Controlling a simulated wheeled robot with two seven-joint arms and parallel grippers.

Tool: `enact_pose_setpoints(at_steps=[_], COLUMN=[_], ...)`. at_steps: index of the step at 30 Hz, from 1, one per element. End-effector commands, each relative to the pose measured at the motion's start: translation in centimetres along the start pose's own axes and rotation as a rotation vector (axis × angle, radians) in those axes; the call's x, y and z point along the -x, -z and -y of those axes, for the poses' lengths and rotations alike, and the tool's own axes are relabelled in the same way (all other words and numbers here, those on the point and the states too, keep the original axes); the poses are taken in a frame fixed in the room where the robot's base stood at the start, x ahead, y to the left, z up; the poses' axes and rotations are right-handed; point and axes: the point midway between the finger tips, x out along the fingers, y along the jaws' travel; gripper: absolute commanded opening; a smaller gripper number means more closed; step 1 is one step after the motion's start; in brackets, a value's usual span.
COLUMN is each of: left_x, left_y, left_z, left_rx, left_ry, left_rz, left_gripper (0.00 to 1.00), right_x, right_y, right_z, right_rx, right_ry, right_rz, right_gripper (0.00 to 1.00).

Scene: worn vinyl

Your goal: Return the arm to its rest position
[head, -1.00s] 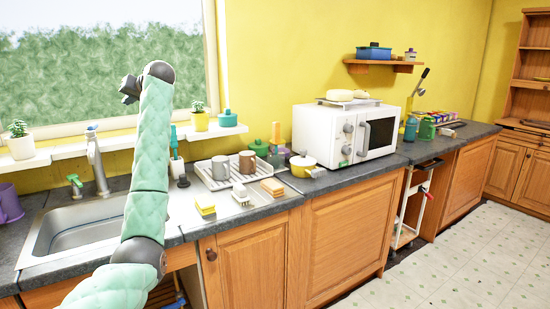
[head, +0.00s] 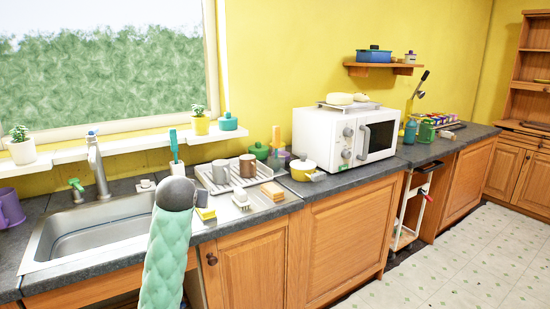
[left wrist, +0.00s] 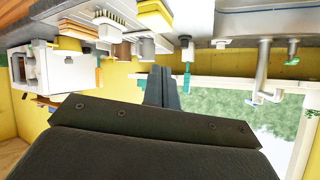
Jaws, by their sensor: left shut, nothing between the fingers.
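My left arm (head: 168,250) rises from the bottom of the head view in front of the counter, with its dark joint (head: 176,193) at the top. My left gripper is outside the head view. In the left wrist view my left gripper (left wrist: 161,72) shows two dark fingers pressed together with nothing between them. That view is upside down, with the counter along its top and the window below. The fingers appear apart from everything around them. My right arm and gripper are not in view.
The arm overlaps the right edge of the sink (head: 85,240). On the counter stand a dish rack (head: 212,184) with mugs, a yellow pot (head: 303,168) and a white microwave (head: 345,135). A window ledge (head: 120,146) carries plants. Floor (head: 440,260) is clear at right.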

Motion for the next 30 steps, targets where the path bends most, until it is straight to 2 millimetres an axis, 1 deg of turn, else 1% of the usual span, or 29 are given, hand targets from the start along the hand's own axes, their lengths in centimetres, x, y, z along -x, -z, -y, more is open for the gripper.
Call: enact_pose_setpoints(at_steps=[1, 6, 11, 12, 14, 15, 17, 21, 26, 29, 30], left_x=[0.5, 2.5, 4.4, 4.9, 5.7, 6.3, 7.0, 8.9, 11.0, 12.2, 12.7], left_y=[-1.9, -7.7, -13.2, -14.5, -16.5, -17.9, -19.8, -24.5, -29.9, -33.3, -34.7], left_z=[-1.0, -3.9, -6.2, -6.7, -7.4, -7.8, -8.5, -9.7, -10.8, -11.5, -11.8], left_rx=[-0.007, -0.024, -0.036, -0.038, -0.040, -0.042, -0.044, -0.046, -0.047, -0.048, -0.048], left_ry=[-0.026, -0.108, -0.174, -0.188, -0.209, -0.222, -0.239, -0.273, -0.299, -0.314, -0.321], left_rz=[0.011, 0.044, 0.084, 0.096, 0.114, 0.127, 0.148, 0.202, 0.276, 0.330, 0.353], left_gripper=[0.00, 0.00, 0.00, 0.00, 0.00, 0.00, 0.00, 0.00, 0.00, 0.00, 0.00], right_x=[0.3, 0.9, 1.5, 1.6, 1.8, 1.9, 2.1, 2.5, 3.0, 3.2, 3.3], right_y=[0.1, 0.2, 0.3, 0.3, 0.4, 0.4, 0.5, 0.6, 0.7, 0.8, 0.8], right_z=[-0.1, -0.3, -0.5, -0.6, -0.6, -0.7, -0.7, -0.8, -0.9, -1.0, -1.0], right_rx=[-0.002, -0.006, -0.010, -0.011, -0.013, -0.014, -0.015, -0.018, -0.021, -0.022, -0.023], right_ry=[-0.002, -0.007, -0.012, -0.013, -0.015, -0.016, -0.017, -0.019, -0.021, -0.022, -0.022], right_rz=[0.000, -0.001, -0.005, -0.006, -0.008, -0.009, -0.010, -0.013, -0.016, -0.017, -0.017], right_gripper=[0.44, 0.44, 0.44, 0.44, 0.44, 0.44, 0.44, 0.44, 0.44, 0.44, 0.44])
